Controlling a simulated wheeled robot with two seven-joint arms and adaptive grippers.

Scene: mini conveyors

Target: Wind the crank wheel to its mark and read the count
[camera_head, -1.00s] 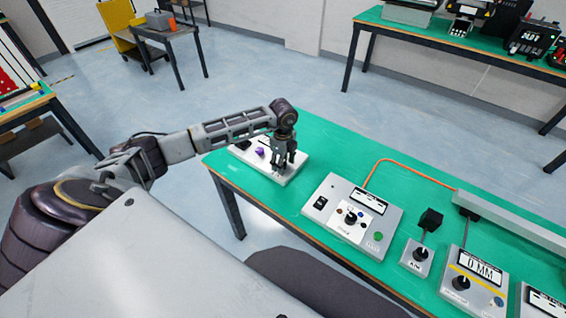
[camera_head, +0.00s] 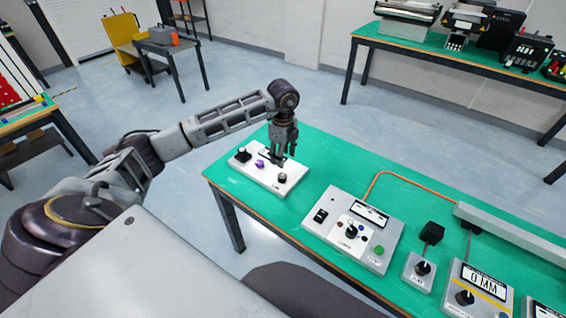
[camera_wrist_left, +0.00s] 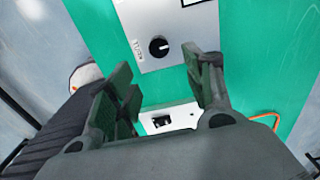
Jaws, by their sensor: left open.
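A white control box (camera_head: 253,178) lies at the left end of the green table. It carries a black knob (camera_head: 242,155) at its left, a purple knob (camera_head: 261,164) in the middle and another black knob (camera_head: 283,178) at its right front. Its display is partly hidden behind my left gripper (camera_head: 285,158). I cannot tell which part is the crank wheel, and no count is readable there. My left gripper is open and empty above the box, pointing down. In the left wrist view, a black knob (camera_wrist_left: 158,47) on a white panel shows beyond the open fingers (camera_wrist_left: 165,80).
A grey box (camera_head: 378,262) with a rocker switch, dial and green button stands right of the white box. A small knob box (camera_head: 418,275) and a unit reading 0 MM (camera_head: 480,290) follow. An orange cable (camera_head: 405,174) runs behind. Bare green table lies around the white box.

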